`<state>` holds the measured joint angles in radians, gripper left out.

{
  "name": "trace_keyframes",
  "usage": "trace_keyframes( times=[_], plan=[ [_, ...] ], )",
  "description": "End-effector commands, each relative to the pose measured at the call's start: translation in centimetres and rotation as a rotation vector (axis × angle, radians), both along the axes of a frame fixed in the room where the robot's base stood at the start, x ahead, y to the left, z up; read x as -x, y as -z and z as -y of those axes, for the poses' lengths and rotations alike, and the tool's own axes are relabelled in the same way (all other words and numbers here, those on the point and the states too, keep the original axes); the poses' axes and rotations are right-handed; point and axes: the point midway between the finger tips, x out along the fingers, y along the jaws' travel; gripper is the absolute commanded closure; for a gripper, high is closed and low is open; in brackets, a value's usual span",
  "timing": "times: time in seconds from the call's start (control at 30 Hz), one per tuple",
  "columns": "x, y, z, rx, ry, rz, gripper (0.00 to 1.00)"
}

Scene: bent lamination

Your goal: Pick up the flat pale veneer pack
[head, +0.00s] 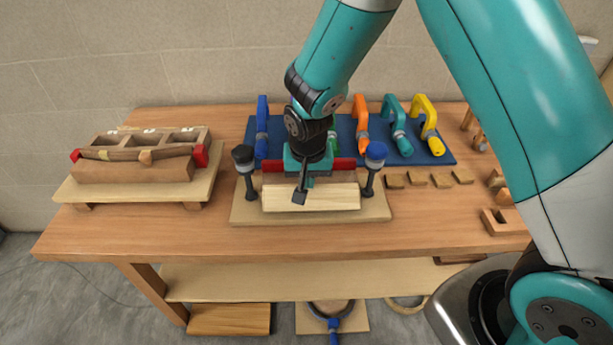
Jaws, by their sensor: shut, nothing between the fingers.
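The flat pale veneer pack (335,197) lies on a light board (250,213) near the middle of the wooden bench, in the head view. A black-capped post (246,172) stands at its left end and a blue-capped post (374,168) at its right end. My gripper (300,196) is above the left-middle part of the pack, pointing down. It is shut and empty. I cannot tell whether its tip touches the pack. My gripper hides a small part of the pack and of the red strip (343,164) behind it.
A blue mat (450,158) at the back holds several coloured clamps (393,124). A wooden form with a bent dark strip (140,168) stands on a raised board at the left. Small wood blocks (441,180) lie to the right. The bench's front strip is clear.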

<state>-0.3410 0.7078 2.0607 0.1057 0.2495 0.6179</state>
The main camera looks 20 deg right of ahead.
Motion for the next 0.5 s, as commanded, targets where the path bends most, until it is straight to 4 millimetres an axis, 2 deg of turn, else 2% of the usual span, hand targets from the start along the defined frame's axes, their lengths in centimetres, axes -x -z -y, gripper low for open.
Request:
trace_keyframes(
  times=[0.17,0.5],
  plan=[
    [2.4,0.2,-0.9,-0.001,-0.005,0.002,1.0],
    [9.1,0.0,-3.1,-0.003,-0.006,0.007,1.0]
  ],
)
